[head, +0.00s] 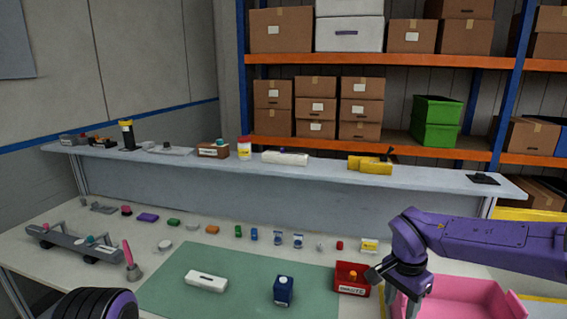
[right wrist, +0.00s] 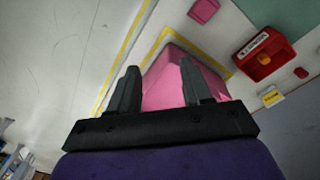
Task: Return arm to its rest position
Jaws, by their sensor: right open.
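My right arm (head: 480,243) is purple and reaches in from the right edge of the head view. Its gripper (head: 402,298) points down over the left part of the pink bin (head: 478,296), beside the red box (head: 351,278). In the right wrist view the two dark fingers of this gripper (right wrist: 159,66) are apart with nothing between them. The pink bin (right wrist: 168,88) shows behind them. A rounded purple part of my left arm (head: 93,304) shows at the bottom left of the head view. My left gripper is out of view.
A green mat (head: 235,283) holds a white case (head: 206,281) and a blue container (head: 283,290). Several small parts line the table behind it. A grey raised shelf (head: 330,173) runs along the back. A grey rail-like part (head: 70,241) lies at the left.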

